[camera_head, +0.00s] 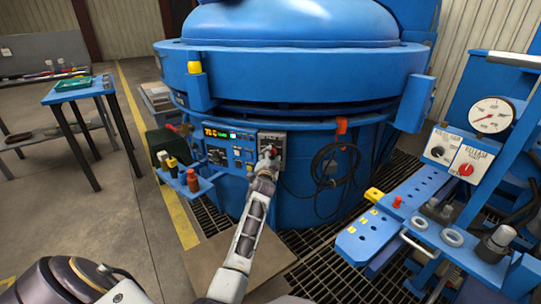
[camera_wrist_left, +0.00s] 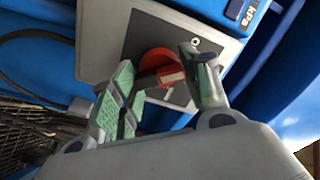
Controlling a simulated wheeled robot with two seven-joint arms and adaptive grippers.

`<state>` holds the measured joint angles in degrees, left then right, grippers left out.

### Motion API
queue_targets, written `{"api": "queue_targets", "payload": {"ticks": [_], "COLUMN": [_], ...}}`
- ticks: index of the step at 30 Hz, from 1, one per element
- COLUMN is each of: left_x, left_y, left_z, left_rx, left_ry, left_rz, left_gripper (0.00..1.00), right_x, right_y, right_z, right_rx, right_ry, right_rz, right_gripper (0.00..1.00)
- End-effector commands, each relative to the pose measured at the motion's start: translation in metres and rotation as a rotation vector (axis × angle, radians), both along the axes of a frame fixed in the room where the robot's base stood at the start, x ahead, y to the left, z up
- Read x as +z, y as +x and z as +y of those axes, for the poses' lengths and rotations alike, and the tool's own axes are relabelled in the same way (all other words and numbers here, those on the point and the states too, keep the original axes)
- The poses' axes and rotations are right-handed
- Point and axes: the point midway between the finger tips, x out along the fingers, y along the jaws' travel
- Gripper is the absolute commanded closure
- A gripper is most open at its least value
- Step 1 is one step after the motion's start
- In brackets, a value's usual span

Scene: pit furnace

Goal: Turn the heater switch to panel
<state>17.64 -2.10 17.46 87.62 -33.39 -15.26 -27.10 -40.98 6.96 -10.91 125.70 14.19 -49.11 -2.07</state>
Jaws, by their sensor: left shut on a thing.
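The heater switch is a red knob (camera_wrist_left: 153,62) on a dark face within a pale grey plate (camera_wrist_left: 100,38), fixed to the blue furnace panel. In the head view the switch plate (camera_head: 279,146) sits at the right end of the control panel, partly hidden by my gripper. My left gripper (camera_head: 268,158) reaches the switch from below. In the left wrist view its green-padded fingers (camera_wrist_left: 162,78) are on either side of the knob's handle, shut on it. The lettering around the knob is too small or hidden to read. My right gripper is not in view.
The large blue furnace (camera_head: 290,80) stands behind the panel with its lit display (camera_head: 218,133). A black cable coil (camera_head: 334,166) hangs to the right. A small shelf with bottles (camera_head: 185,182) juts out left. A blue stand with a gauge (camera_head: 491,115) is at the right.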

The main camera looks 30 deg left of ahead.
Motion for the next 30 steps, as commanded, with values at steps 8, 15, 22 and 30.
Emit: {"api": "queue_targets", "payload": {"ticks": [8,15,22,30], "left_x": [0.0,-0.001,-0.002,-0.003], "left_y": [0.0,0.0,0.0,0.0], "left_z": [0.0,-0.001,-0.001,-0.001], "left_rx": [-0.001,-0.001,-0.001,-0.002], "left_ry": [0.189,0.385,0.523,0.593], "left_rz": [0.089,0.179,0.24,0.271], "left_gripper": [0.78,0.78,0.78,0.78], "right_x": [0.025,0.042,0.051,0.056], "right_y": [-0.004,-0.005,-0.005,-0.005], "right_z": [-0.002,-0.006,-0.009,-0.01], "right_rx": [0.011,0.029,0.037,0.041], "right_ry": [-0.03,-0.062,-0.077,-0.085], "right_rz": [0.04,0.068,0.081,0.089], "right_gripper": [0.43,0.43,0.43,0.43]}}
